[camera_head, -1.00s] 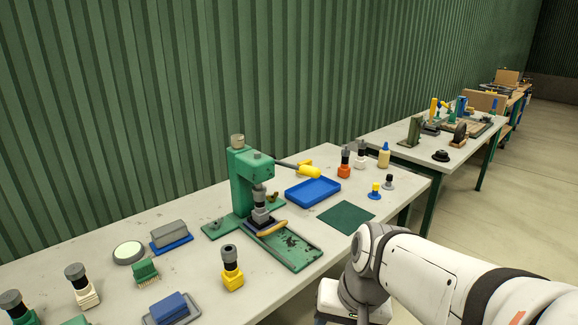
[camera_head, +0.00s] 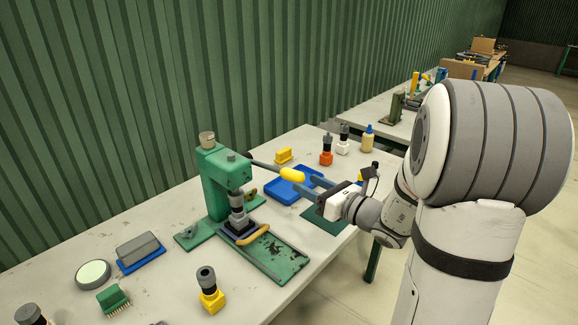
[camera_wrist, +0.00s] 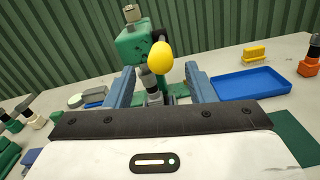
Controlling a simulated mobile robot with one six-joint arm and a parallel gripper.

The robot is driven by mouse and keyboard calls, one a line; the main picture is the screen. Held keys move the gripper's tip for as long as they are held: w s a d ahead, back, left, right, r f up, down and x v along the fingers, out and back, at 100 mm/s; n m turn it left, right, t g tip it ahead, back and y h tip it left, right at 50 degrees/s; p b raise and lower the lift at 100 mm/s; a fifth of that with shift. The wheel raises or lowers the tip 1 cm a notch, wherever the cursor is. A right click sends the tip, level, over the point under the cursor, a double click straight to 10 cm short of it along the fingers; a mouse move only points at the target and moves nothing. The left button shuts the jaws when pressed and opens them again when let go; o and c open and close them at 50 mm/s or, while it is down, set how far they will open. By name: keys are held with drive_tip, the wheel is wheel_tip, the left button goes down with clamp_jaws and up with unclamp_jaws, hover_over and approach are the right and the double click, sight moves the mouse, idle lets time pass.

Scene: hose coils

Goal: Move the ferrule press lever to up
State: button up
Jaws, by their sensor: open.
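The green ferrule press (camera_head: 218,180) stands on the bench, with a dark ram above its base plate. Its lever is a dark rod ending in a yellow grip (camera_head: 292,175), reaching out to the right of the press head and sloping slightly down. My gripper (camera_head: 307,187) is open and empty, with its blue fingers beside the yellow grip in the head view. In the wrist view the press (camera_wrist: 133,45) is straight ahead, and the yellow grip (camera_wrist: 160,61) shows between and above the two fingers. I cannot tell whether a finger touches the grip.
A blue tray (camera_head: 281,191) and a yellow brush (camera_head: 284,155) lie right of the press. Orange (camera_head: 326,150) and white fittings stand behind. A yellow fitting (camera_head: 210,290) and a grey block on a blue base (camera_head: 138,250) stand in front and left.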

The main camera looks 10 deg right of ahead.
sight(288, 173)
drive_tip(key=shift+w+a+r, duration=0.1)
drive_tip(key=shift+w+a, duration=0.05)
drive_tip(key=shift+w, duration=0.2)
drive_tip(key=p+x, duration=0.1)
drive_tip(key=x, duration=0.6)
clamp_jaws()
idle(0.4)
